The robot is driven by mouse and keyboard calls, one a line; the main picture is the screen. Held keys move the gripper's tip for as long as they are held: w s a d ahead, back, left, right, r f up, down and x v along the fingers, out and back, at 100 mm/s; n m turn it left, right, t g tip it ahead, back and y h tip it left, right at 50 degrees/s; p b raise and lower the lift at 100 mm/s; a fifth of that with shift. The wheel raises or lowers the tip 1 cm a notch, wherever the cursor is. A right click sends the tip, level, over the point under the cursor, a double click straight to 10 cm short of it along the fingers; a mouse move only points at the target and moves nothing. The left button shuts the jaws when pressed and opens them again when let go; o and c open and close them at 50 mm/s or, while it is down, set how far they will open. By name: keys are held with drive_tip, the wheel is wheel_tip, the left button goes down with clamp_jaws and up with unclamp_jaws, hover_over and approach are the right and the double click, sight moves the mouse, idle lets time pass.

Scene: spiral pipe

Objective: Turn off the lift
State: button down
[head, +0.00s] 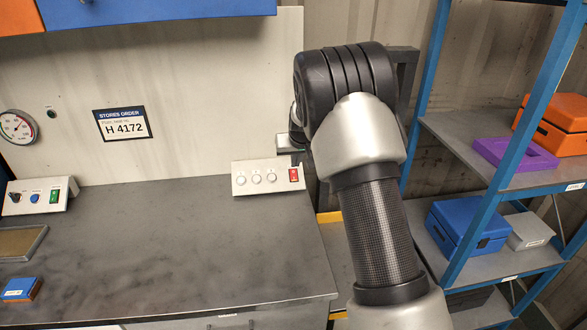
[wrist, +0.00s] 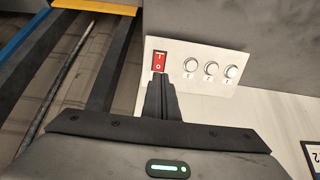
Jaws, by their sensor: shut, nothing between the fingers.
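A white control panel (head: 266,187) stands at the back right of the grey bench, with a red rocker switch (head: 293,175) at its right end and three round white buttons (head: 257,179) beside it. In the wrist view the red switch (wrist: 160,61) shows the marks I and O. My gripper (head: 297,158) is shut and empty, its fingertips right at this switch. In the wrist view my gripper (wrist: 163,78) has its tips at the O end of the switch; I cannot tell whether they touch. No readable label names the lift.
Another panel (head: 38,196) with a green switch (head: 54,196) stands at the bench's left. A blue box (head: 20,290) lies at the front left. The bench (head: 190,250) is otherwise mostly clear. A blue-framed shelf (head: 520,130) with boxes stands at the right.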

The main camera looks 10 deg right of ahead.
sight(293, 172)
drive_tip(key=x, duration=0.8)
drive_tip(key=shift+w, duration=0.25)
drive_tip(key=shift+w+f+b, duration=0.25)
drive_tip(key=shift+f+b, duration=0.15)
drive_tip(key=shift+w+r, duration=0.1)
drive_tip(key=shift+r, duration=0.15)
drive_tip(key=shift+f, duration=0.15)
